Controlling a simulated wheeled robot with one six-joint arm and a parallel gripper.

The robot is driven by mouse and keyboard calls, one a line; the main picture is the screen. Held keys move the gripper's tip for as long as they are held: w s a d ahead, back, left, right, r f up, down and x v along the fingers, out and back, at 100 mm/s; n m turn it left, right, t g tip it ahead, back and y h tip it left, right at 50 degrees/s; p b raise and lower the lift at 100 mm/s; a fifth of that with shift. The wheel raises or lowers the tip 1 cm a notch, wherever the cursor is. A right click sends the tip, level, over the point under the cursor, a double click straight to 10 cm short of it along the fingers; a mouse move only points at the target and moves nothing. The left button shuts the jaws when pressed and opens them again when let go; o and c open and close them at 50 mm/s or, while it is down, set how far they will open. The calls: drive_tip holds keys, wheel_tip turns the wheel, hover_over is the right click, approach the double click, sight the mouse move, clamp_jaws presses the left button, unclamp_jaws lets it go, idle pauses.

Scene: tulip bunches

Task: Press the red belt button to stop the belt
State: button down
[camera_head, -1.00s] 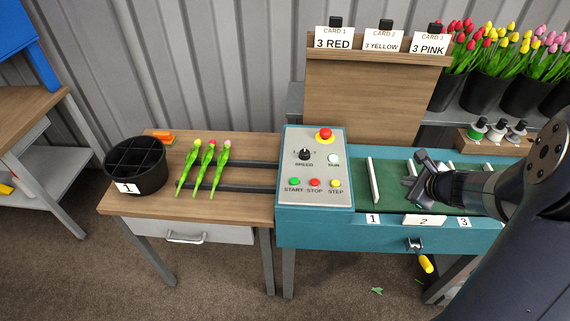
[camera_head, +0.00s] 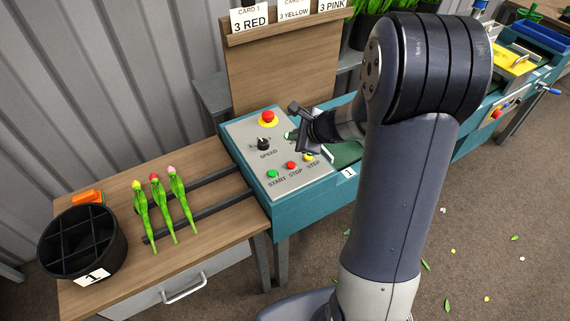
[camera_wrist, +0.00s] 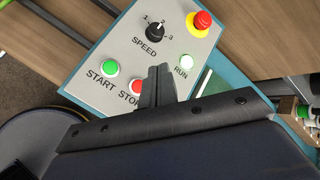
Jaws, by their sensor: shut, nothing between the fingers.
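The small red STOP button (camera_head: 291,165) sits on the grey control panel (camera_head: 237,128), between the green START button (camera_head: 272,174) and the yellow STEP button (camera_head: 309,157). In the wrist view the STOP button (camera_wrist: 136,87) is partly covered by my fingers. A larger red mushroom button (camera_head: 268,118) on a yellow base stands at the panel's far edge; it also shows in the wrist view (camera_wrist: 202,20). My gripper (camera_head: 290,136) is shut and empty over the panel's right side. Its fingertips (camera_wrist: 158,70) appear near STOP and the RUN lamp (camera_wrist: 187,61); whether they touch the panel is unclear.
The black SPEED knob (camera_head: 263,144) stands up from the panel. Three tulips (camera_head: 160,207) lie on the wooden table left of it, beside a black divided bucket (camera_head: 45,258). A wooden card board (camera_head: 275,75) rises behind the panel.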

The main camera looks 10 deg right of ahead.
drive_tip(key=shift+f, duration=0.15)
drive_tip(key=b, duration=0.7)
hover_over(294, 166)
wheel_tip(294, 166, down, 8)
drive_tip(key=shift+r, duration=0.15)
drive_tip(key=shift+f+b, duration=0.4)
drive_tip(key=shift+f, duration=0.05)
idle(1.4)
drive_tip(key=shift+f+b, duration=0.45)
drive_tip(key=shift+b, duration=0.1)
drive_tip(key=shift+f+b, duration=0.4)
drive_tip(key=shift+b, duration=0.05)
idle(0.5)
drive_tip(key=shift+r, duration=0.2)
drive_tip(key=shift+r+p, duration=0.65)
drive_tip(key=shift+r, duration=0.05)
